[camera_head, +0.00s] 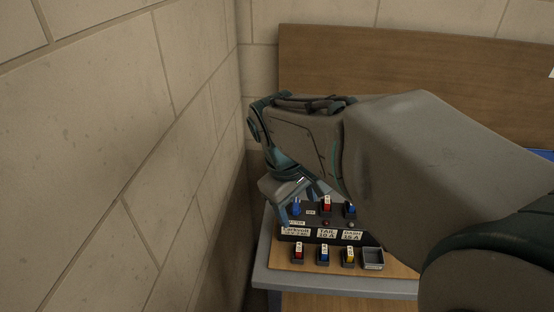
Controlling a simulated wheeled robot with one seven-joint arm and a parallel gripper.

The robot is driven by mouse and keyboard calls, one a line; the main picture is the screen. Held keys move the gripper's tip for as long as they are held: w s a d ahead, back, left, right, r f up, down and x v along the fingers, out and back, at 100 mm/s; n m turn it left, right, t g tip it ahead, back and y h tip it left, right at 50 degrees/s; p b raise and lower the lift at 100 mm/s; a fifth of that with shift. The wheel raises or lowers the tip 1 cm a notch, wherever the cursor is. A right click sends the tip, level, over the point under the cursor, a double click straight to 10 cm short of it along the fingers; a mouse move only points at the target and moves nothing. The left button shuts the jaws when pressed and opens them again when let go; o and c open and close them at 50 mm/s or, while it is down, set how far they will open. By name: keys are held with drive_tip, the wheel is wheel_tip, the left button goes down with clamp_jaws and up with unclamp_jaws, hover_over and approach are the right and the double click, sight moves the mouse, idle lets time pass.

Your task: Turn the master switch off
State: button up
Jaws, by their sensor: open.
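A black fuse panel (322,221) stands on the bench by the left wall. Along its top are a blue piece (296,209) at the left, a red fuse (327,203) and a blue fuse (349,210). A small white label (297,223) sits below the left blue piece; its text is too small to read surely. I cannot tell for certain which part is the master switch or how it is set. My gripper (299,193) is open, pointing down over the panel's left part. It partly hides the panel's upper left; contact is not clear.
Red (298,251), blue (323,253) and yellow (348,255) fuses stand in front of the panel. A block wall (150,150) rises close on the left. My arm hides the bench's right part.

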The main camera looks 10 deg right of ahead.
sight(295, 203)
drive_tip(key=w+a+r+n+g+h+p, duration=0.1)
drive_tip(key=w+a+r+n+g+h, duration=0.2)
drive_tip(key=w+n, duration=0.6)
drive_tip(key=shift+m+t+y, duration=0.3)
drive_tip(key=shift+t+y, duration=0.2)
drive_tip(key=shift+y, duration=0.1)
drive_tip(key=x, duration=0.8)
drive_tip(key=w+x, duration=0.1)
drive_tip(key=x, duration=0.3)
drive_tip(key=shift+d+f, duration=0.1)
drive_tip(key=shift+d, duration=0.1)
drive_tip(key=c, duration=1)
